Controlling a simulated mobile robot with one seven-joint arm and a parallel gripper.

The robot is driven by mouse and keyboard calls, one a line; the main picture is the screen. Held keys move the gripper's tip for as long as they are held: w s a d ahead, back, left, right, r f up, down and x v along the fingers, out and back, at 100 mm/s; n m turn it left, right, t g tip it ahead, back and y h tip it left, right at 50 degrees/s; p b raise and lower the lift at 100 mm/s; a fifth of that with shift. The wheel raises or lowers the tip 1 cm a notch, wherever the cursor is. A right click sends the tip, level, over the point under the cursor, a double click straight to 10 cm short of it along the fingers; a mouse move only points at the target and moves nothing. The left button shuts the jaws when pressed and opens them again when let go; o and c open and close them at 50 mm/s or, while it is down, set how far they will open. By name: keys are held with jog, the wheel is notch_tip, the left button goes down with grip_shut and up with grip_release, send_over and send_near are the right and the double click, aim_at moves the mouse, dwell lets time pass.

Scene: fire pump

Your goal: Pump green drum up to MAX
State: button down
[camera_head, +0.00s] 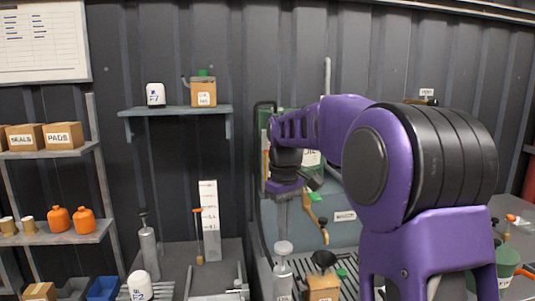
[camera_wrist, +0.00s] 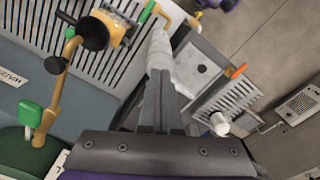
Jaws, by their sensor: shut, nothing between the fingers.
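My gripper (camera_wrist: 158,78) is shut and empty, its dark fingers together. In the head view it hangs below my purple wrist. A pale, white-topped cylinder (camera_head: 283,248) stands beneath it; a pale form (camera_wrist: 160,50) shows just past the fingertips in the wrist view, contact unclear. A green drum with a white label (camera_head: 312,158) is mostly hidden behind my arm; dark green (camera_wrist: 20,150) shows at the lower left of the wrist view. A brass crank (camera_head: 318,219) with a green piece (camera_head: 315,197) is right of my wrist; it also shows in the wrist view (camera_wrist: 57,95). No MAX mark is legible.
A black funnel (camera_head: 324,258) on a tan can (camera_head: 323,287) stands close right of the cylinder. Another green container (camera_head: 507,262) is at lower right. Shelves line the left wall.

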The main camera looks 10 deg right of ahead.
aim_at(283, 245)
jog(key=shift+f, duration=0.15)
dwell(0.4)
jog(key=shift+f+b, duration=1.85)
jog(key=shift+f, duration=1.35)
jog(key=shift+r, duration=0.1)
jog(key=shift+r+p, duration=1.95)
jog(key=shift+r, duration=1.3)
jog(key=shift+f, duration=0.1)
